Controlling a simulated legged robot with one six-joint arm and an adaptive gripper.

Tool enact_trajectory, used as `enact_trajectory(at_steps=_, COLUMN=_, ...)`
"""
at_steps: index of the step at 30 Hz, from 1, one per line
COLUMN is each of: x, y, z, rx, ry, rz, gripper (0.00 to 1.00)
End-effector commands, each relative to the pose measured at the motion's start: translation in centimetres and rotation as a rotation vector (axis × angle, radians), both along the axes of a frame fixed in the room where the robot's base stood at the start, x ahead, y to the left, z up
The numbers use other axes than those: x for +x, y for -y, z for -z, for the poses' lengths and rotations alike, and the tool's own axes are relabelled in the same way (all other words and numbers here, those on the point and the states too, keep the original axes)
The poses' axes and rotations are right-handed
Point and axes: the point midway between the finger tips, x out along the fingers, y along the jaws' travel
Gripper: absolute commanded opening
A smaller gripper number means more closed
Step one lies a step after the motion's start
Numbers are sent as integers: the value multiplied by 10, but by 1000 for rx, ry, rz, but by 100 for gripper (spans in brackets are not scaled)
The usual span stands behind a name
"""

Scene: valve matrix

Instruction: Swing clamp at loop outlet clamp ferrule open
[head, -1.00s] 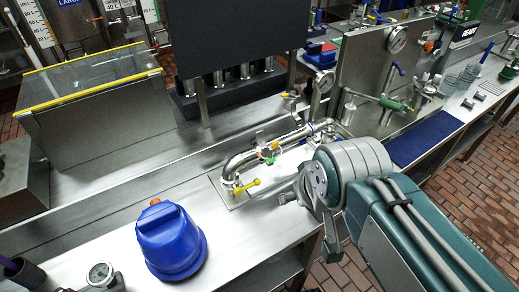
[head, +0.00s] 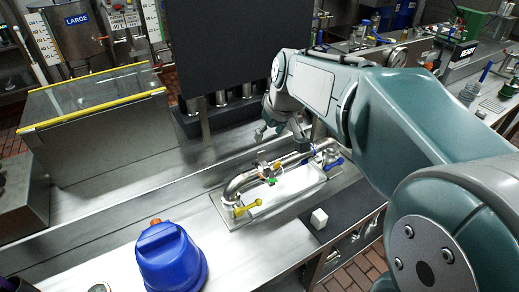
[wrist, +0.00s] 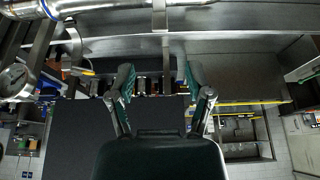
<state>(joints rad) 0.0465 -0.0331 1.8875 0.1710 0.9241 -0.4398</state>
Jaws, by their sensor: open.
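A shiny steel pipe loop (head: 240,184) lies on a tray on the bench in the head view. It carries a yellow-handled valve (head: 247,208) at its near end and a small green part midway. A blue handle (head: 334,163) shows near its far right end. My gripper (head: 281,130) is beyond the loop, apart from the pipe in the picture. In the wrist view my gripper (wrist: 157,82) has its fingers wide apart with nothing between them. There a steel pipe (wrist: 120,6) with a ringed joint (wrist: 45,9) crosses the top left. I cannot tell which fitting is the outlet clamp.
A dark upright panel (head: 222,50) stands behind the loop, close to my gripper. A blue vessel (head: 172,262) stands at the near left and a white cube (head: 318,219) near the front edge. My arm hides the bench at right.

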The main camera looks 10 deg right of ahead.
Motion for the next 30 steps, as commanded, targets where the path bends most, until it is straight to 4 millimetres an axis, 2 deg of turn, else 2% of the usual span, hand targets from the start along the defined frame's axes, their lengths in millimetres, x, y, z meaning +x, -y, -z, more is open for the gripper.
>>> enact_trajectory(at_steps=9, x=20, y=-7, z=55, rx=0, ry=-6, rz=-1, gripper=66)
enact_trajectory(at_steps=15, x=31, y=-11, z=81, rx=-1, ry=-3, rz=0, gripper=66)
enact_trajectory(at_steps=19, x=34, y=-12, z=90, rx=0, ry=-2, rz=1, gripper=66)
enact_trajectory(at_steps=27, x=35, y=-12, z=91, rx=-1, ry=0, rz=1, gripper=66)
enact_trajectory(at_steps=28, x=35, y=-12, z=91, rx=-1, ry=0, rz=1, gripper=61)
enact_trajectory(at_steps=29, x=35, y=-12, z=91, rx=-1, ry=0, rz=1, gripper=48)
enact_trajectory(at_steps=30, x=35, y=-12, z=91, rx=-1, ry=0, rz=1, gripper=30)
